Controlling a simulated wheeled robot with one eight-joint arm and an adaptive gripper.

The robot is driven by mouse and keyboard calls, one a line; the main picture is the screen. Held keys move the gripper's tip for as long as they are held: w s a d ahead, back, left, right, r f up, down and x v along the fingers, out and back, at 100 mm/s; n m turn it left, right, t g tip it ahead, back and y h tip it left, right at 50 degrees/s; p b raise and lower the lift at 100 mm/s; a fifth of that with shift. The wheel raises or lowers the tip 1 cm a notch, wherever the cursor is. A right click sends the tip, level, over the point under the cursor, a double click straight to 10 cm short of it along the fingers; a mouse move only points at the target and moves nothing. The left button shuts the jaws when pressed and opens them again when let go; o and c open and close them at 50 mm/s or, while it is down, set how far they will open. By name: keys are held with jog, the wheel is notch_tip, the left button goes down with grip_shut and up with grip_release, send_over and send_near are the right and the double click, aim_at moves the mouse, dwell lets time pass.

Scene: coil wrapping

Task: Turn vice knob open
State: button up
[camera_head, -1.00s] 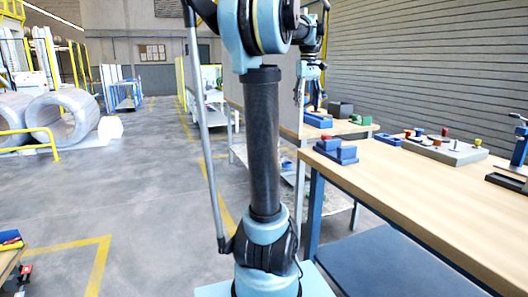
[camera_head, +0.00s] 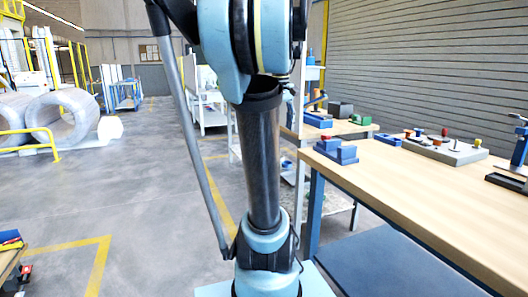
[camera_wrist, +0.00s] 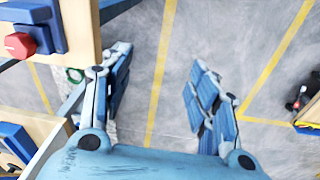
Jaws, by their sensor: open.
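A blue block-like fixture (camera_head: 336,150) sits at the near left corner of the wooden bench. Another blue fixture (camera_head: 318,120) sits on the table behind it. I cannot tell which is the vice. In the wrist view a blue fixture with a red knob (camera_wrist: 20,44) is at the top left on a wooden top, and part of another blue object (camera_wrist: 17,143) shows at the lower left. My gripper (camera_wrist: 160,80) is open and empty, over the floor, right of the red knob and apart from it. In the head view my arm hides it.
The wooden bench (camera_head: 430,205) fills the right side. A grey plate with coloured knobs (camera_head: 446,150) lies on it, with a dark stand with a blue upright (camera_head: 519,150) at its right edge. Large coils (camera_head: 63,117) stand at left. The floor between is clear.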

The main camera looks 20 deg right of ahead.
jog(key=s+a+f, duration=0.5)
jog(key=a+f, duration=0.2)
jog(key=a, duration=0.1)
jog(key=shift+s+f+t, duration=0.25)
jog(key=shift+f+t, duration=0.05)
jog(key=shift+f, duration=0.05)
jog(key=s+a+f, duration=0.4)
jog(key=s+f, duration=0.2)
jog(key=f, duration=0.3)
jog(key=s+a+f, duration=0.5)
jog(key=s+f, duration=0.1)
jog(key=f, duration=0.4)
jog(key=shift+s+t+y, duration=0.25)
jog(key=shift+t+y, duration=0.05)
jog(key=shift+t, duration=0.1)
